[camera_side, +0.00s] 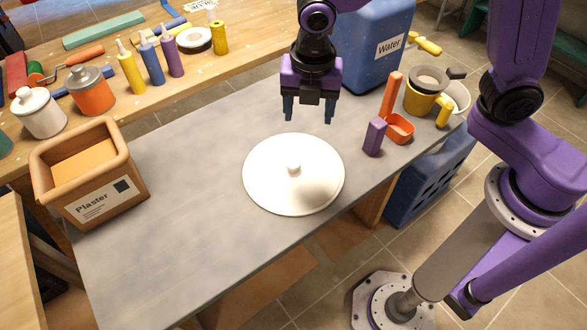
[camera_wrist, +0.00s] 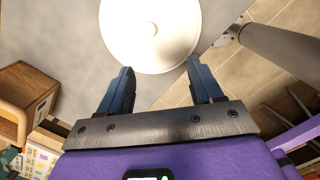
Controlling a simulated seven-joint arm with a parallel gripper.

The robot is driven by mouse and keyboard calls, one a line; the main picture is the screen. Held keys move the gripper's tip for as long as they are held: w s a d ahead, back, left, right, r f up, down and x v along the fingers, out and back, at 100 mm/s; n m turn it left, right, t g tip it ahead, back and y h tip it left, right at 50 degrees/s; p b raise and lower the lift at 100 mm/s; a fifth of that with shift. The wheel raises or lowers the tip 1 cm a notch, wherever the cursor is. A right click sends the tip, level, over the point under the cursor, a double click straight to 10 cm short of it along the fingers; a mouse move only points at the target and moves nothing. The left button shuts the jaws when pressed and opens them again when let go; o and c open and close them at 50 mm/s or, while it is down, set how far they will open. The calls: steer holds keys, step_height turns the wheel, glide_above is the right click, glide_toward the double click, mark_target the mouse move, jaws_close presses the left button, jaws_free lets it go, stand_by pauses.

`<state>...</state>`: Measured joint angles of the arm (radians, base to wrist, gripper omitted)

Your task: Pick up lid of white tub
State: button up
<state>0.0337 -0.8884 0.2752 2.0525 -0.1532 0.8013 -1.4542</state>
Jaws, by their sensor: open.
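A large round white lid (camera_side: 270,185) with a small knob in its middle lies flat near the centre of the grey table. No tub wall shows beneath it. My gripper (camera_side: 309,116) is open and empty, above and behind the lid in the side view, apart from it. In the wrist view the lid (camera_wrist: 175,40) fills the top middle, beyond the spread fingertips of my gripper (camera_wrist: 160,68), with its knob between and above them. A smaller white tub (camera_side: 40,115) with a knobbed lid stands on the wooden bench at the left.
A plaster box (camera_side: 125,190) stands at the grey table's left end. A purple block (camera_side: 374,137), an orange scoop (camera_side: 400,128) and a yellow pot (camera_side: 420,100) stand to the right. A blue water container (camera_side: 365,60) is behind. Bare grey table (camera_side: 180,230) surrounds the lid.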

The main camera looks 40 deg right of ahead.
steer(key=w+a+n, duration=0.1)
glide_above(294, 163)
steer(key=shift+n, duration=0.3)
steer(key=f, duration=1.2)
steer(key=shift+s+f, duration=0.25)
steer(key=shift+s, duration=0.15)
steer(key=shift+w+f, duration=0.25)
steer(key=shift+f, duration=1.2)
steer(key=shift+w+f, duration=0.2)
steer(key=shift+f, duration=1.2)
steer(key=c, duration=1.2)
